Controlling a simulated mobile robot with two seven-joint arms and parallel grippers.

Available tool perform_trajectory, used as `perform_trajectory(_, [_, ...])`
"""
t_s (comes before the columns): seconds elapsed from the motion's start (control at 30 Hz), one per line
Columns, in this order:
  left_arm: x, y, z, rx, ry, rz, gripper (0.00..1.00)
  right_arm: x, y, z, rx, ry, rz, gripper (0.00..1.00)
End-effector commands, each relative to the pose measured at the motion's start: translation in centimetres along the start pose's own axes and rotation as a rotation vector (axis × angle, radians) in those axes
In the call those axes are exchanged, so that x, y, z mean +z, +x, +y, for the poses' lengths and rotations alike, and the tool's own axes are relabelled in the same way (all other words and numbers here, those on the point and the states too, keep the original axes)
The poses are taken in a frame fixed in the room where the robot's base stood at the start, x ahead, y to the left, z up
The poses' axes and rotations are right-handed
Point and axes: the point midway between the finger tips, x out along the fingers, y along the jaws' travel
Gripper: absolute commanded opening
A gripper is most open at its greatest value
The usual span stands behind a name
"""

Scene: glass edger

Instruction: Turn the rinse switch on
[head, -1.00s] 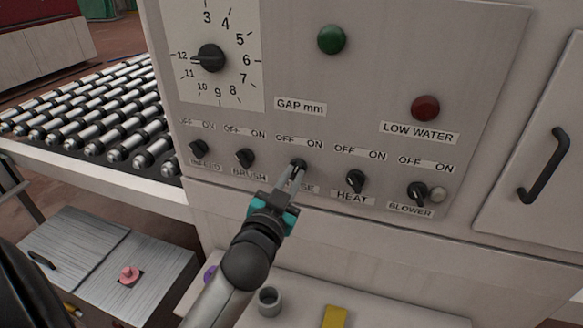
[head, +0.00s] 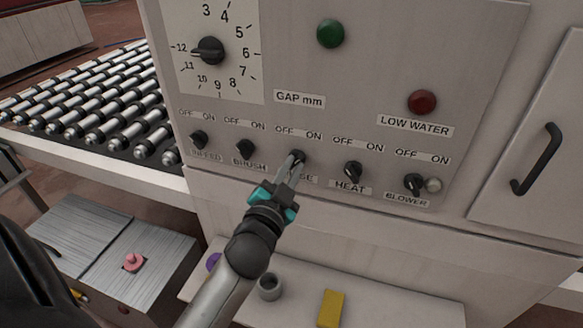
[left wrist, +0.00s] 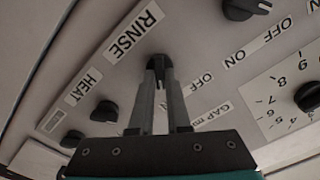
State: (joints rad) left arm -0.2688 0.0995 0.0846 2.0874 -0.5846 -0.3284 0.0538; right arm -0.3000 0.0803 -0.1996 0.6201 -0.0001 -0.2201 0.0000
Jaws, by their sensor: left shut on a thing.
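The rinse switch (head: 298,156) is a small black knob in the middle of the row on the grey panel, below an OFF/ON label. In the left wrist view the rinse switch (left wrist: 158,62) shows between the fingertips beside its RINSE label. My left gripper (head: 294,162) is shut on the knob, its two fingers on either side of it; in the left wrist view the fingers (left wrist: 160,78) reach up to it. The fingers hide part of the knob and of its label in the head view, so its exact setting is hard to tell. My right gripper is not in view.
The brush knob (head: 245,149) is to the left and the heat knob (head: 352,172) to the right, both close by. A shelf below holds a grey cup (head: 269,287) and a yellow block (head: 331,308). A roller conveyor (head: 100,105) lies left.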

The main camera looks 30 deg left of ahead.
Motion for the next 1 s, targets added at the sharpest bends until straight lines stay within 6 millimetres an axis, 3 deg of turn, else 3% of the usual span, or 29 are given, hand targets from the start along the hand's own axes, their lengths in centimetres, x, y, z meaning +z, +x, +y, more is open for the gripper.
perform_trajectory(0.1, [-0.1, 0.0, 0.0, -0.001, 0.004, 0.002, 0.00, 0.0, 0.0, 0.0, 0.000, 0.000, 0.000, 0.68])
perform_trajectory(0.13, [-0.1, 0.0, 0.0, -0.001, 0.004, 0.002, 0.18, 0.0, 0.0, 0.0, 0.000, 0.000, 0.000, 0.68])
perform_trajectory(0.37, [-0.1, 0.0, 0.0, -0.001, 0.002, 0.001, 0.44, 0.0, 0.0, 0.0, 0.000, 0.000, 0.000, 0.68])
perform_trajectory(0.73, [0.0, -0.5, 0.0, 0.000, 0.000, 0.000, 0.45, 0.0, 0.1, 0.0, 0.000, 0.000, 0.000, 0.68])
perform_trajectory(1.0, [0.2, -4.1, 0.1, 0.001, -0.001, -0.003, 0.45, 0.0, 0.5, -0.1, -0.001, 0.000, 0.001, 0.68])
